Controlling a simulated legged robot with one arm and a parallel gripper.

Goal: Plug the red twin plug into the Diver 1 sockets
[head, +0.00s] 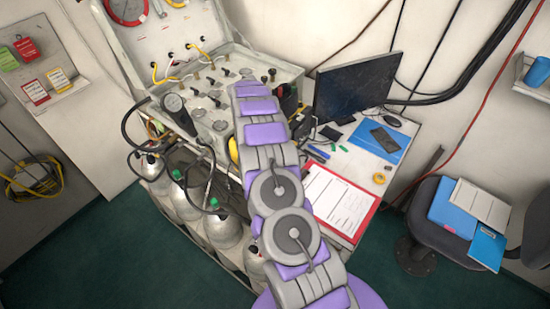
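The diver air panel (190,92) is an open pale case at the upper middle, with rows of knobs and fittings on its bed and gauges in its upright lid (165,45). My purple and grey arm reaches up from the bottom right to the right part of the panel. I cannot make out my gripper or its fingers; the arm's own links cover that area. I cannot pick out a red twin plug or the Diver 1 sockets from this view.
Several gas cylinders (223,230) stand below the panel. A monitor (352,88) and a red-edged clipboard (338,202) are on the desk right of my arm. A chair (430,210) holding folders stands at the right. Green floor (110,260) is clear at the lower left.

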